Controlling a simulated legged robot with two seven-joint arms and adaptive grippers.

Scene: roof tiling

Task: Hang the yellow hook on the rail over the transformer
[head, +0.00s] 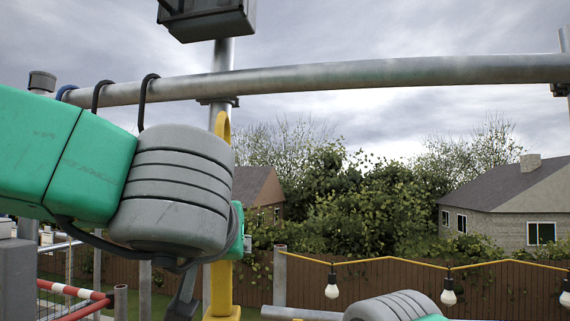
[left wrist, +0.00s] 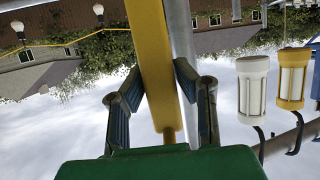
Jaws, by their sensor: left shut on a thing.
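The left gripper is mostly hidden by my wrist in the head view. I cannot tell which thing is the transformer. My right arm shows at the bottom; its gripper is out of view.
Dark hooks (head: 146,100) hang on the rail's left part. A grey post (head: 224,60) with a dark box (head: 206,18) rises behind the yellow hook. A white lantern-like unit (left wrist: 252,85) and a yellow one (left wrist: 293,80) show in the wrist view. The rail's middle and right are clear.

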